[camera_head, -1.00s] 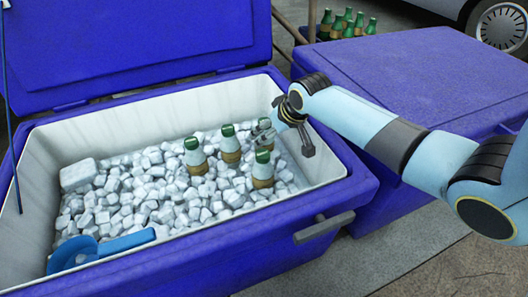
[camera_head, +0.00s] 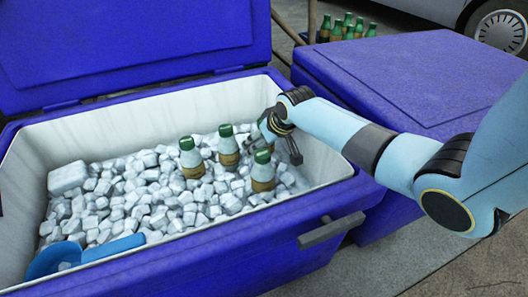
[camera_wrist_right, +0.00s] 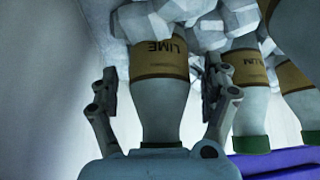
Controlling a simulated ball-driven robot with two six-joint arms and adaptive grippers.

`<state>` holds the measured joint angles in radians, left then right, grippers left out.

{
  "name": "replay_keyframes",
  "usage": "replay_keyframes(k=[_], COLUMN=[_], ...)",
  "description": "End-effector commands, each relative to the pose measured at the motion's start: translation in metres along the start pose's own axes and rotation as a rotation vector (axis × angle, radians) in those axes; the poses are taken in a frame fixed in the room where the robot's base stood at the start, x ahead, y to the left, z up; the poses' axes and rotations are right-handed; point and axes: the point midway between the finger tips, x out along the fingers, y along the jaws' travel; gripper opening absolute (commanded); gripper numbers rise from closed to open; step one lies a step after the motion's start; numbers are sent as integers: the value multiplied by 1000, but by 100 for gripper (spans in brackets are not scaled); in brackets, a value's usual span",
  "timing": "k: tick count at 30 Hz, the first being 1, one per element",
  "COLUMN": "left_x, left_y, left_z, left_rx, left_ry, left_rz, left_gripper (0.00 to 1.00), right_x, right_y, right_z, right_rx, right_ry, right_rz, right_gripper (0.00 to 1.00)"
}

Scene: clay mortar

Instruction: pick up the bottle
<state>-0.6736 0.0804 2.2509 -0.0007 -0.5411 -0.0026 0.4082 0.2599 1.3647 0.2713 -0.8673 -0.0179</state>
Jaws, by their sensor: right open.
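A bottle with a tan label reading LIME (camera_wrist_right: 160,75) stands neck toward my palm between the fingers of my right gripper (camera_wrist_right: 160,88) in the wrist view. The fingers are open on either side of it. Three other green-capped bottles stand in the ice: one left (camera_head: 192,160), one middle (camera_head: 229,150), one nearer the front (camera_head: 262,172). My left gripper is not in view.
The blue cooler (camera_head: 230,240) has pale inner walls and is full of ice cubes (camera_head: 150,195). A blue scoop (camera_head: 110,248) lies at its front left. Another blue cooler (camera_head: 400,75) is shut at right. In the wrist view a neighbouring bottle (camera_wrist_right: 248,100) stands close to the right finger.

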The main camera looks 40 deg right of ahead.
Motion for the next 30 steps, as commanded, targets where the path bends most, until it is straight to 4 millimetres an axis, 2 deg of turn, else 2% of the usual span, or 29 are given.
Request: replay_keyframes(k=[6, 23, 24, 30], left_x=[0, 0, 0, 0], left_y=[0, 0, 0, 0], left_z=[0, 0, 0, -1], left_rx=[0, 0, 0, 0], left_ry=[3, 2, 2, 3], left_rz=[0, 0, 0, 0], left_gripper=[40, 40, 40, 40], right_x=[0, 0, 0, 0], right_y=[0, 0, 0, 0], right_z=[-1, 0, -1, -1], right_rx=[0, 0, 0, 0], right_ry=[1, 0, 2, 1], right_rz=[0, 0, 0, 0], right_gripper=[82, 10, 7, 6])
